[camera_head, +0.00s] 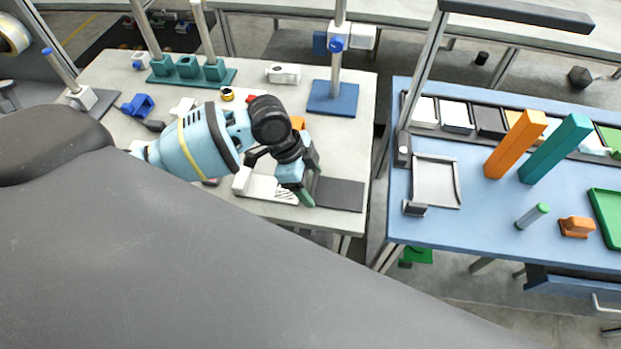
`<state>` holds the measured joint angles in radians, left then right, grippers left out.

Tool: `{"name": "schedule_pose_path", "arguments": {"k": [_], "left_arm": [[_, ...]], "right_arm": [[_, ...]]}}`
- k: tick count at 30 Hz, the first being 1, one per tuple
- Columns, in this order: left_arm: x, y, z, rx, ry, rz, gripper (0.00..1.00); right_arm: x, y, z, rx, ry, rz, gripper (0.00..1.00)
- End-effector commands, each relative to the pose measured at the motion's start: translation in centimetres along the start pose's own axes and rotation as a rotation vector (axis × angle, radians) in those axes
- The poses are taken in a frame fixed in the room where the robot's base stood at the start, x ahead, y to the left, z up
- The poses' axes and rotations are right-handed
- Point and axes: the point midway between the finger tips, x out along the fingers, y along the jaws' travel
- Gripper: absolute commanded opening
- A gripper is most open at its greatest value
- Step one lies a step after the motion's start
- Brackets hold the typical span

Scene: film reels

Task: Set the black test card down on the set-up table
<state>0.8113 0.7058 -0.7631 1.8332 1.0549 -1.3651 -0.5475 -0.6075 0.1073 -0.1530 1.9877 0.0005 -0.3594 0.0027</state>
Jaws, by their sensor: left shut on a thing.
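The black test card (340,194) is a flat dark grey rectangle at the front right of the light grey table, which I take as the set-up table (352,139). My left gripper (306,190) reaches in from the left, pointing down, its fingers at the card's left edge. It is shut on the card; the grip itself is partly hidden by the fingers. The card looks level, at or very close to the tabletop; I cannot tell whether it touches. A white piece with black stripes (270,188) lies just left of the fingers. My right gripper is not in view.
A blue-based post (333,97) and green-based posts (189,71) stand behind the arm. Small parts, including a blue one (138,105), lie at left. A gap separates the blue table (470,225), which bears a grey tray (436,181) and orange (516,145) and teal blocks (556,149).

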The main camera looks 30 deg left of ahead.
Motion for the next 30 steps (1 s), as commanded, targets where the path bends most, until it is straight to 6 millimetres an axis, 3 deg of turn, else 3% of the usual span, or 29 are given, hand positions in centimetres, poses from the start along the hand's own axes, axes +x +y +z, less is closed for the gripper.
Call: {"name": "schedule_pose_path", "arguments": {"k": [9,10,15,25,30], "left_arm": [[0.2,0.0,0.1,0.000,0.000,-0.001,0.49],[0.2,0.0,0.1,0.000,0.000,-0.001,0.73],[0.1,0.0,0.1,0.001,0.000,-0.002,0.94],[-0.2,-0.1,-0.1,0.002,0.001,-0.003,0.94],[-2.2,-0.2,-0.1,0.002,-0.001,-0.007,0.94]], "right_arm": [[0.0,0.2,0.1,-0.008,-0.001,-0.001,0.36],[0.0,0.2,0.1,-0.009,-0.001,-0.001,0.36],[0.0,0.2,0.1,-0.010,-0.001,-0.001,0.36],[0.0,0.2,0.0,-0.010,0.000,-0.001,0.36],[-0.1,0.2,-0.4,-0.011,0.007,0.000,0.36]]}}
